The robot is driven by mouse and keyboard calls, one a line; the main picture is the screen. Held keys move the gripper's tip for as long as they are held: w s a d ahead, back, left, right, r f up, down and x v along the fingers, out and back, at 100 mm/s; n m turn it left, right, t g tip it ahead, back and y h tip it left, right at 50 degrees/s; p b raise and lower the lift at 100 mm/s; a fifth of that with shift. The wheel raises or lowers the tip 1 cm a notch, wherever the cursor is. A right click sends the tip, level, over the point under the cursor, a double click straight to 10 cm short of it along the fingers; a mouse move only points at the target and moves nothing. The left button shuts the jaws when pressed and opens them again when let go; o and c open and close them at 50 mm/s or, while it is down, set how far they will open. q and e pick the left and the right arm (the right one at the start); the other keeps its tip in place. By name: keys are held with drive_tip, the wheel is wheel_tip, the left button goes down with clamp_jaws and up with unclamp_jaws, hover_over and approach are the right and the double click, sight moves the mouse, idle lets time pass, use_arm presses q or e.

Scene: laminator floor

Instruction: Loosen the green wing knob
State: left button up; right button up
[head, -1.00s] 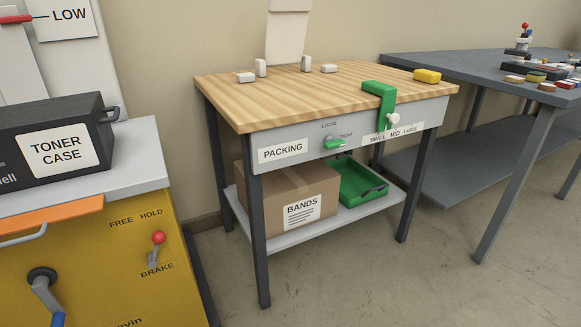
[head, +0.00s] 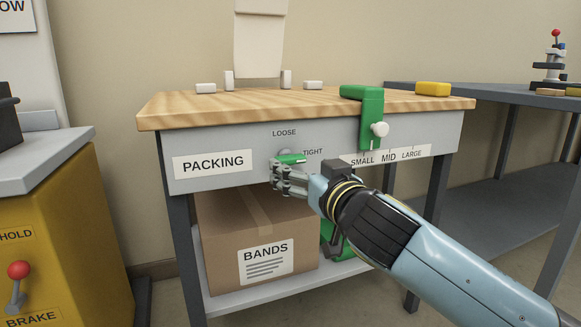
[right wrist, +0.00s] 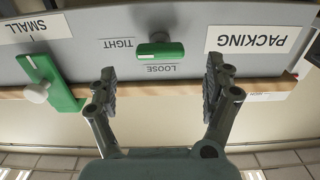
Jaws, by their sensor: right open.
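The green wing knob (head: 291,159) sits on the grey front apron of the packing table. Its wing lies about level, in line with the TIGHT label (head: 313,152); the LOOSE label (head: 284,132) is above it. My right gripper (head: 283,178) is at the knob, its fingers partly overlapping it in the head view. In the right wrist view, which is upside down, the knob (right wrist: 160,50) shows between and beyond the two spread fingers (right wrist: 161,78), with clear gaps on both sides. The right gripper is open and empty. My left gripper is not in view.
A green clamp (head: 370,115) with a white knob (head: 379,129) hangs on the apron to the right. A BANDS box (head: 220,235) stands on the shelf below. A yellow cabinet (head: 70,220) is at left.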

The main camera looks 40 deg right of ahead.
sight(293, 163)
drive_tip(key=b+x, duration=0.1)
drive_tip(key=x, duration=0.5)
drive_tip(key=shift+f, duration=0.2)
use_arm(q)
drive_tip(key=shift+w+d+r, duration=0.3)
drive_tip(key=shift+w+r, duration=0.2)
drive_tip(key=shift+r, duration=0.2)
use_arm(e)
drive_tip(key=shift+w+r, duration=0.1)
drive_tip(key=shift+w, duration=0.2)
drive_tip(key=shift+c, duration=0.4)
drive_tip(key=c, duration=1.1)
